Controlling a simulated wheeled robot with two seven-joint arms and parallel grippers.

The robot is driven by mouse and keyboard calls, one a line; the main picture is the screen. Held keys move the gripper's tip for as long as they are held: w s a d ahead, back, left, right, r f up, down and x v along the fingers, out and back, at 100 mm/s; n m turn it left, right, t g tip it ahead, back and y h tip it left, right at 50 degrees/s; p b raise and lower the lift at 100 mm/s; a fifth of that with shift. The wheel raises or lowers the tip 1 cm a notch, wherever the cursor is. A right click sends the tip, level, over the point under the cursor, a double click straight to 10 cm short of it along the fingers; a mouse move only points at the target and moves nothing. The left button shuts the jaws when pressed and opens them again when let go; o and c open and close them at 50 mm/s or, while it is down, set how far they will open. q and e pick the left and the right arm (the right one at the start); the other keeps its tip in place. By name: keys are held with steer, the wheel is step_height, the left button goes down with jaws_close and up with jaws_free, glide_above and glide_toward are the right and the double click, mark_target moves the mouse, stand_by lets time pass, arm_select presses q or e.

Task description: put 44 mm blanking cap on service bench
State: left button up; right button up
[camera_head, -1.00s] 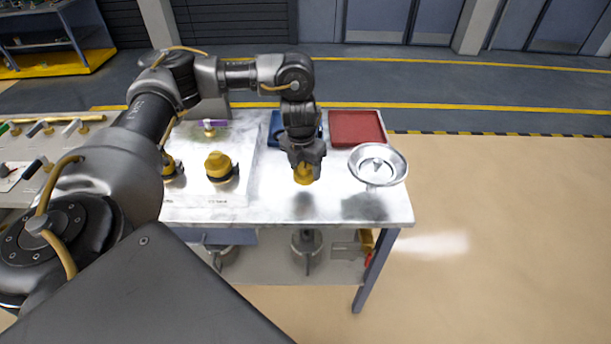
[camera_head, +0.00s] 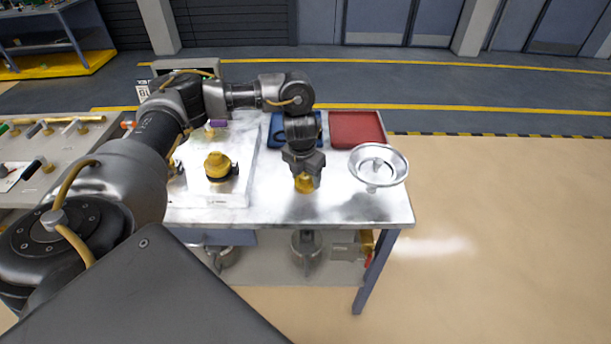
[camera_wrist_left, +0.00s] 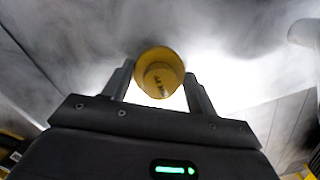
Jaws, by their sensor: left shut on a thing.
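The yellow blanking cap (camera_head: 305,185) is between the fingers of my left gripper (camera_head: 303,172), which is shut on it. It is low over the bare front middle of the service bench (camera_head: 270,205), at or very close to the surface; I cannot tell whether it touches. In the left wrist view the round yellow cap (camera_wrist_left: 160,72) shows between the two fingers, with a small marking on its face. My right gripper is not in view.
Another yellow cap-like fitting (camera_head: 218,165) stands on a pale plate to the left. A blue tray (camera_head: 276,130) and a red tray (camera_head: 357,129) lie behind. A metal funnel dish (camera_head: 379,165) is to the right. Bare bench lies around the held cap.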

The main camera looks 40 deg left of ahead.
mark_target(303, 178)
arm_select(q)
steer(key=o, duration=1)
steer(key=shift+r, duration=0.55)
steer(key=r, duration=0.3)
steer(key=s+r+p, duration=0.1)
steer(key=r, duration=0.7)
steer(key=shift+s+p, duration=0.2)
steer(key=shift+p, duration=0.15)
